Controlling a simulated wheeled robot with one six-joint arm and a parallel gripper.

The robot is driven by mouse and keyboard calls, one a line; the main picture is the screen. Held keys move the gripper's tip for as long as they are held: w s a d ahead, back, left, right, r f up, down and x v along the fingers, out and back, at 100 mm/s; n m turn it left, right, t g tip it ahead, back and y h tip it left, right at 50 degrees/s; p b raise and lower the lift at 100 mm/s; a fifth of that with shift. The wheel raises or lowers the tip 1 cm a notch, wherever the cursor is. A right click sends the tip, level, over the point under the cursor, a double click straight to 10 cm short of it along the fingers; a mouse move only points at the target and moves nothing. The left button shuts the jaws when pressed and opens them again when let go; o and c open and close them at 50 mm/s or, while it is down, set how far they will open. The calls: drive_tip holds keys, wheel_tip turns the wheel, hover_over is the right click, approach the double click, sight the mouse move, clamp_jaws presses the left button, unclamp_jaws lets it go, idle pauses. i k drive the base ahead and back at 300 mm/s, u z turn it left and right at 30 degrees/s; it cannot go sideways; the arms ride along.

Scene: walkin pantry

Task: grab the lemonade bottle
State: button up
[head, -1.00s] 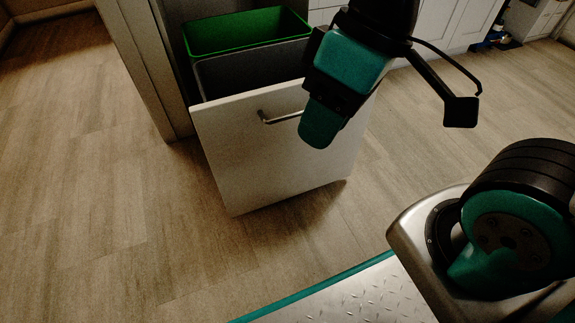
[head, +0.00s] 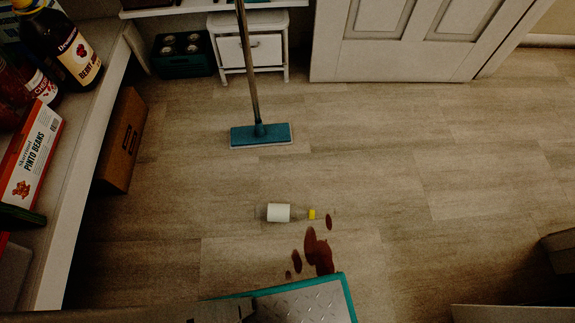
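A clear bottle (head: 268,212) with a blank-looking white label and a yellow cap lies on its side on the floor, its cap pointing right. It could be the lemonade bottle, but I cannot read a name on it. It lies a little beyond the front edge of my base. A dark bottle (head: 62,45) with a berry label stands on the shelf at the upper left. My gripper is not in view.
Red-brown spilled patches (head: 318,250) lie between the bottle and my base. A teal flat mop (head: 260,134) stands behind it. The shelf (head: 93,140) with a red pinto beans box (head: 32,155) is at left, a cardboard box (head: 123,140) below. Floor at right is mostly clear.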

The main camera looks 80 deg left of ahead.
sight(264, 212)
drive_tip(key=u, duration=2.25)
